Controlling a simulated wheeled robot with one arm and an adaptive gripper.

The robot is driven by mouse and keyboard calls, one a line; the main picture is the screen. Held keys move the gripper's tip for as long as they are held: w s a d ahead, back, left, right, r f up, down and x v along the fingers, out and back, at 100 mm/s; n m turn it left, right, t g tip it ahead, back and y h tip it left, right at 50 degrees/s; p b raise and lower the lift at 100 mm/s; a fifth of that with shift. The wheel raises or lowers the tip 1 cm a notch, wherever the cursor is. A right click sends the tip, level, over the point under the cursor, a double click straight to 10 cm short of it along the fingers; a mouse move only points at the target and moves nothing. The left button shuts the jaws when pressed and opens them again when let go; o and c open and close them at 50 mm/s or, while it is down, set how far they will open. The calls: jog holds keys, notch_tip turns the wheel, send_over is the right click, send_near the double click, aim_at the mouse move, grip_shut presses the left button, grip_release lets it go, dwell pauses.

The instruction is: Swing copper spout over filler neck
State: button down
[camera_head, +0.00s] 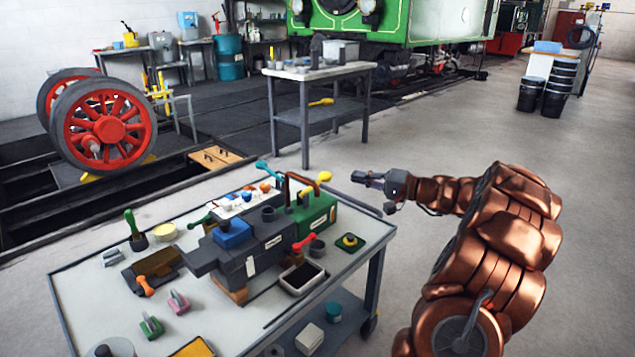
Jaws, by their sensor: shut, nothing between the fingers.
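The copper spout (302,179) is a thin bent pipe rising from the green box (318,213) at the back right of the workbench. A yellow knob (324,176) shows close to the spout's outer bend. A short dark round neck (268,212) stands on the dark grey block left of the spout and looks like the filler neck. I cannot tell from here whether the spout's mouth is over it. My gripper (357,177) is shut and empty, to the right of the spout and apart from it, with its fingers pointing left.
A second table (320,72) stands behind. Open floor lies to the right of the bench.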

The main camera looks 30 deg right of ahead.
jog(key=w+a+f+b, duration=0.1)
jog(key=w+a, duration=0.7)
jog(key=shift+a+b, duration=0.2)
jog(key=shift+b, duration=0.15)
dwell(0.4)
jog(key=shift+f, duration=0.1)
